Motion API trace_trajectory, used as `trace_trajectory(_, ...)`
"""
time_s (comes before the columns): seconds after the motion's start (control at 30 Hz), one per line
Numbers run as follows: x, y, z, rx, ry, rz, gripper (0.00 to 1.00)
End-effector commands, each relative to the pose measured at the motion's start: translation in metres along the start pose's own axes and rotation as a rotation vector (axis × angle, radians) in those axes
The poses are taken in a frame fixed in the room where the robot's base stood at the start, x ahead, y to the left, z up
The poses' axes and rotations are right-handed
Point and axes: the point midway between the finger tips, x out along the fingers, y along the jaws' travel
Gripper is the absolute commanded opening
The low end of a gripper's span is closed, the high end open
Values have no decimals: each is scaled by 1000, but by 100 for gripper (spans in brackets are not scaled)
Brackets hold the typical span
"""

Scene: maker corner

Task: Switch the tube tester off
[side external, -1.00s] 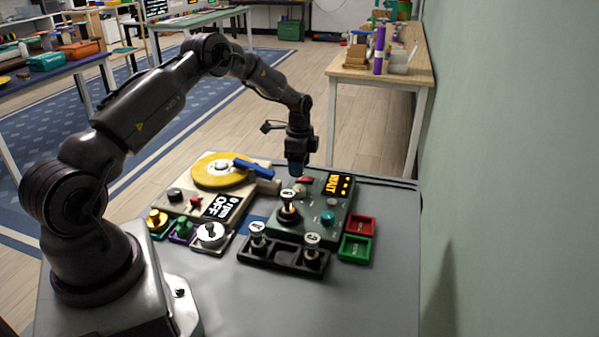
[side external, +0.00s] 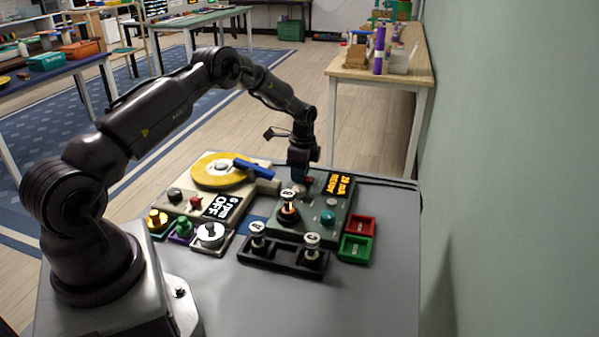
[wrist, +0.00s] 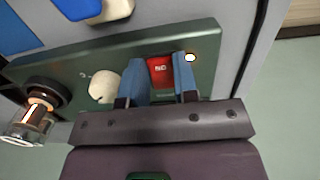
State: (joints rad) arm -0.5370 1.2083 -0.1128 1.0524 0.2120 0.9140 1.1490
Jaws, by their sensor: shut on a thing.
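The tube tester (side external: 322,222) is a dark green box with a lit display (side external: 340,185) that seems to read "20 mA READY", in orange. Its red switch (wrist: 161,72) shows between the two blue fingers of my gripper (wrist: 159,66) in the wrist view. My gripper is shut on the red switch; in the side view its fingertips (side external: 300,179) are down at the tester's far side and hide most of the switch. A tube marked B (side external: 288,196) stands in the tester's socket and glows orange at its base. A white lamp (wrist: 190,58) is lit beside the switch.
A black rack (side external: 284,256) in front holds tubes A (side external: 257,232) and C (side external: 312,242). Red (side external: 361,226) and green (side external: 355,248) trays stand to the right. A turntable (side external: 222,171) with a yellow disc and blue arm stands left. The front of the table is clear.

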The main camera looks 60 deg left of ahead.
Motion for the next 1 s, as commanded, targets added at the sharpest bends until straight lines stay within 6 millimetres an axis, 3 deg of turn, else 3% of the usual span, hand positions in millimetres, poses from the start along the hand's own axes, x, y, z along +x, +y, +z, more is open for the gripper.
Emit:
trace_trajectory(0.2,-2,0,-5,4,-173,-1,4)
trace_trajectory(0.53,-3,0,-4,0,-197,-1,4)
trace_trajectory(0.57,-3,0,-4,0,-197,-1,32)
trace_trajectory(0.67,-3,0,-4,0,-196,-1,53)
trace_trajectory(1.0,-6,0,-5,0,-194,-2,53)
